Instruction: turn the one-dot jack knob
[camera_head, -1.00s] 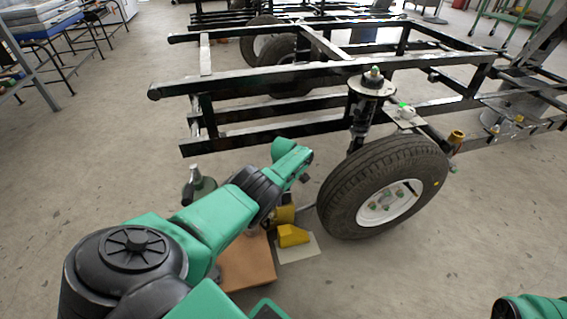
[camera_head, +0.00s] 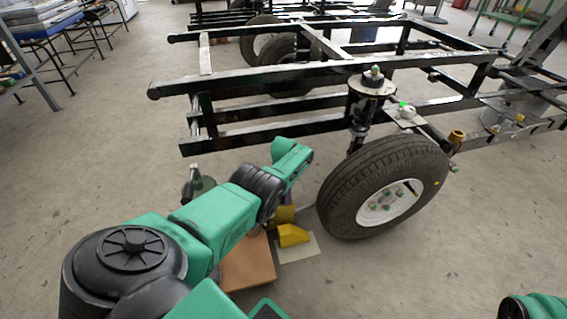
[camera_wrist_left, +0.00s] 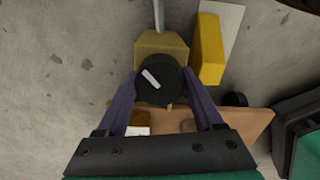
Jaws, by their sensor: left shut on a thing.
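In the left wrist view, a round black knob (camera_wrist_left: 160,82) with a short white bar on its face sits in front of a yellow jack body (camera_wrist_left: 160,46). My left gripper (camera_wrist_left: 160,75) has one finger on each side of the knob and is shut on it. I cannot make out a dot on it. In the head view, the yellow jack body (camera_head: 283,215) is partly hidden by my left wrist, and the knob and left fingers are hidden. My right gripper is not in view.
A yellow wedge (camera_head: 292,236) on a pale plate lies right of the jack, close to the tyre (camera_head: 338,205). A brown board (camera_head: 248,268) lies on the floor. A black frame (camera_head: 240,80) stands behind. A dark bottle-like object (camera_head: 197,184) is left of my arm.

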